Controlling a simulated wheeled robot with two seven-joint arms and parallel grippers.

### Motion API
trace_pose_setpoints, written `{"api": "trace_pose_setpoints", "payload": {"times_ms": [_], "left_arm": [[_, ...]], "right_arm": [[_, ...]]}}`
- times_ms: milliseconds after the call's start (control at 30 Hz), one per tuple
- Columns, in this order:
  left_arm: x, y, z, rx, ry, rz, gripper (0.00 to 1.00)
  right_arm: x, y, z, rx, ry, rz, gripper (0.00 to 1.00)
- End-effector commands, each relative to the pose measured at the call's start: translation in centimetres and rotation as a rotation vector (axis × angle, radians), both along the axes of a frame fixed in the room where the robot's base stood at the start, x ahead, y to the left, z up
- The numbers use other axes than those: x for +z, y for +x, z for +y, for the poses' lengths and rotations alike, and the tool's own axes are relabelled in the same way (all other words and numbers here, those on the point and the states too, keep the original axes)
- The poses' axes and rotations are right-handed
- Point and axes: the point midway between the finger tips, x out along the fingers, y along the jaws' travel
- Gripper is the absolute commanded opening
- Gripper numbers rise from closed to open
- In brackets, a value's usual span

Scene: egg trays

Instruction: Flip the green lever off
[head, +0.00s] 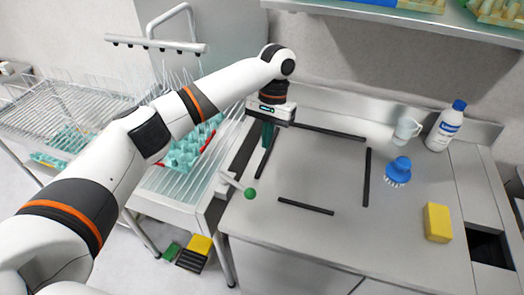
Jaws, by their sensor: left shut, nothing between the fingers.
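The green lever is a white rod with a green ball knob (250,193) at its end. It sticks out at the left front edge of the metal counter, sloping down to the right. My left gripper (269,138) hangs downward above the counter's left side, behind the lever and apart from it. Its dark fingers are shut with nothing between them. My right gripper is not in the head view.
A teal egg tray (184,154) sits on the conveyor left of the counter. Black bars (306,206) lie on the counter (330,240). A blue brush (398,171), yellow sponge (437,222), cup (406,130) and white bottle (446,127) stand right. Pedals (199,246) are below.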

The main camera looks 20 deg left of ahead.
Motion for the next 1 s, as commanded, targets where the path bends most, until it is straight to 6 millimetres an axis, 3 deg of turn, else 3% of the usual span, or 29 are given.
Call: {"api": "trace_pose_setpoints", "payload": {"times_ms": [400,700,1000], "left_arm": [[-8.2,-2.1,0.4,0.001,0.003,0.004,0.00],[-8.9,-5.4,1.1,0.000,0.001,0.002,0.00],[-9.2,-5.9,1.1,0.000,0.000,0.001,0.00]], "right_arm": [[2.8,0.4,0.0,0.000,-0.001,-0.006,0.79],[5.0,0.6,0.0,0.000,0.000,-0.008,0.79],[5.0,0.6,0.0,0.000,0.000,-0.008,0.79]]}}
